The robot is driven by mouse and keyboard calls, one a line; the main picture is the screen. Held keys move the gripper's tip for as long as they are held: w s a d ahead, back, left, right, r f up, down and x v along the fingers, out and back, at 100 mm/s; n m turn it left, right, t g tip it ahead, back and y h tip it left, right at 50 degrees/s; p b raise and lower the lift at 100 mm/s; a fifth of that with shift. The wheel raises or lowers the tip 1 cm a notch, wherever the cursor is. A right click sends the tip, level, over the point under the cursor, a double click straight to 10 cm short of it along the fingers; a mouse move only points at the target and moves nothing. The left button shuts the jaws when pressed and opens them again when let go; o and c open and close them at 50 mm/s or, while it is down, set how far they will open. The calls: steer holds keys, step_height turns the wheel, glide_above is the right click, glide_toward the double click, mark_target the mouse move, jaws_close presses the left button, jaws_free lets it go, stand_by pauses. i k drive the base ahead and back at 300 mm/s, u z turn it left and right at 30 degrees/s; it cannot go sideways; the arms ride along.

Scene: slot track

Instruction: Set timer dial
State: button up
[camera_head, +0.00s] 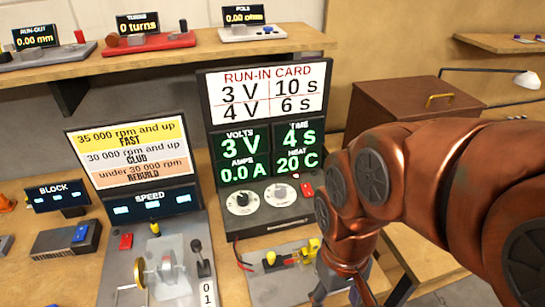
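The timer dial (280,194) is the right one of two round dials on the sloped front of a dark power unit (262,217). The TIME readout (298,137) above it shows 4 s. The left dial (242,201) sits below the VOLTS readout (241,146), which shows 3 V. My copper arm comes in from the right and bends down at the wrist, right of the unit. Grey parts of my gripper (352,290) show below the wrist, apart from the dials. The arm and the frame's bottom edge hide much of it, so its opening cannot be judged.
The run-in card (271,91) reads 3 V 10 s and 4 V 6 s. A red button (307,189) sits right of the dials. A motor stand (277,262) is below the unit, and a speed rig (155,265) stands left. A brown box (397,107) is behind my arm.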

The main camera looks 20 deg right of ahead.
mark_target(280, 191)
steer(key=k, duration=1)
steer(key=u, duration=1.15)
steer(key=i, duration=1.05)
steer(key=z, duration=1)
